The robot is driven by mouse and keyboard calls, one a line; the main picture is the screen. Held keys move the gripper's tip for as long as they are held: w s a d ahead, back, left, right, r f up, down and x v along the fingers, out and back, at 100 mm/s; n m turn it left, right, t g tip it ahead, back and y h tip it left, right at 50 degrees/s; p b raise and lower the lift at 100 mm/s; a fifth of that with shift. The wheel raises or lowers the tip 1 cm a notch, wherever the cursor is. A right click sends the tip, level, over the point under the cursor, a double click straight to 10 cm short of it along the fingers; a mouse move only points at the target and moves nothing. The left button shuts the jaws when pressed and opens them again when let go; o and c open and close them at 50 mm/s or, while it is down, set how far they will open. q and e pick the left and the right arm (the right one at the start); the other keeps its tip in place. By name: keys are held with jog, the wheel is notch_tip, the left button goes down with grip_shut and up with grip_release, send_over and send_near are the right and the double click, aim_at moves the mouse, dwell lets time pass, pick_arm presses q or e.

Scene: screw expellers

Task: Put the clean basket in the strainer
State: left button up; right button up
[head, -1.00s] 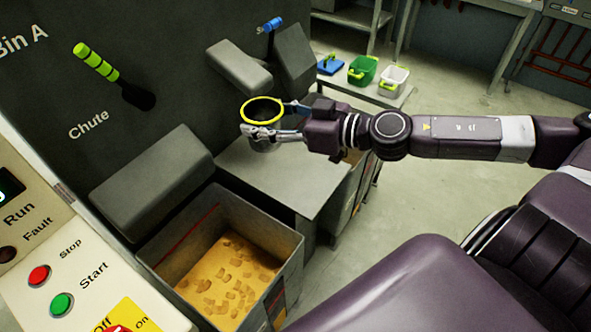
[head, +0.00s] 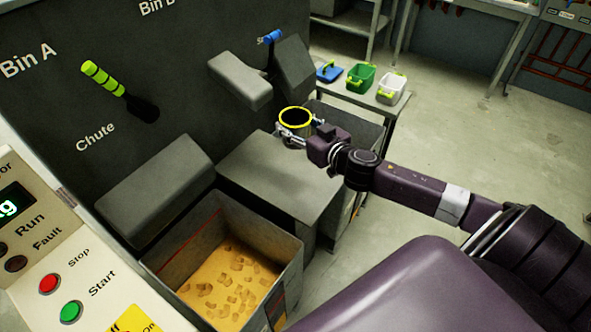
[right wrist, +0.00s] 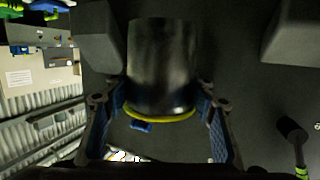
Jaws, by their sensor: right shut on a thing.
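The basket (head: 295,134) is a dark metallic cylinder with a yellow rim and a dark opening. My right gripper (head: 297,132) is shut on it from the side, and it hangs upright above the grey cabinet top. In the right wrist view the basket (right wrist: 160,65) sits between the two fingers (right wrist: 160,112), its yellow rim towards the bottom of the picture. I cannot pick out the strainer with certainty. My left gripper is not in view.
The dark machine wall (head: 60,110) carries a chute handle (head: 120,90), a blue handle (head: 271,37) and jutting grey housings (head: 240,80). An open bin (head: 225,280) holds tan pieces. A side table has a green crate (head: 361,77) and a white crate (head: 391,86).

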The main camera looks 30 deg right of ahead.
jog(key=shift+f+b, duration=2.7)
jog(key=shift+f, duration=5.55)
jog(key=shift+f, duration=0.2)
jog(key=o, duration=1.2)
